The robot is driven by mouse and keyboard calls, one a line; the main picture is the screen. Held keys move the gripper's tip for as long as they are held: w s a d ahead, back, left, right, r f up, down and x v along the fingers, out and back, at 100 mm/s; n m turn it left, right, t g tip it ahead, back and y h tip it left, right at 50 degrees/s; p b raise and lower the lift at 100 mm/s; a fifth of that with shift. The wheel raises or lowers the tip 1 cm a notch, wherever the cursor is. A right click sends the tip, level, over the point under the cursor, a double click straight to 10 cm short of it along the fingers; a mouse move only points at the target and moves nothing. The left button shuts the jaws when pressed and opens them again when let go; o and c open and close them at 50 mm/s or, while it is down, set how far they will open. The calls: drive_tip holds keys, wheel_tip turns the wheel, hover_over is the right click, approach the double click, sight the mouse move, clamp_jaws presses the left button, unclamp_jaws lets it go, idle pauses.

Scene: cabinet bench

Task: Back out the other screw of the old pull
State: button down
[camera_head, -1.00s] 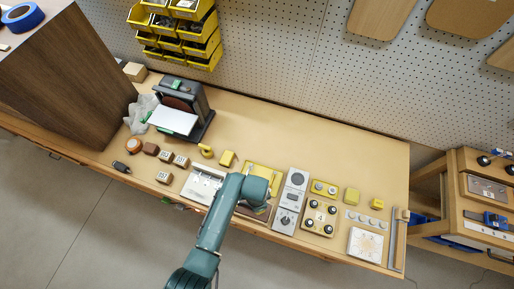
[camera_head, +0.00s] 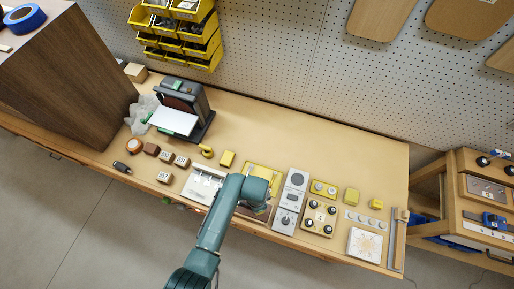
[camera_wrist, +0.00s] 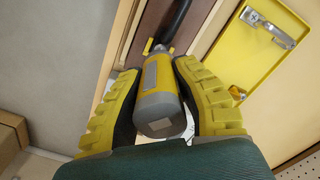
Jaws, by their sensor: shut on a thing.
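My gripper (camera_wrist: 158,72) is shut around a grey-and-yellow screwdriver-like tool (camera_wrist: 160,98) in the wrist view. The tool's thick grey end faces the camera, and its narrow end points away toward a brown panel (camera_wrist: 150,22). A black curved pull (camera_wrist: 180,18) lies along this panel, just past the tool. The tool's tip and the screw of the pull are hidden, so I cannot tell whether they touch. In the head view my arm covers the gripper and tool; part of the brown panel (camera_head: 254,213) shows beside it.
A yellow tray (camera_wrist: 232,62) with a shiny metal piece (camera_wrist: 266,27) lies right of the tool; the tray also shows in the head view (camera_head: 277,178). A grey instrument panel (camera_head: 291,201) stands close to the right of my arm. The bench's back middle (camera_head: 290,135) is clear.

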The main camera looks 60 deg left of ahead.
drive_tip(key=shift+r+p, duration=3.1)
drive_tip(key=shift+f, duration=0.1)
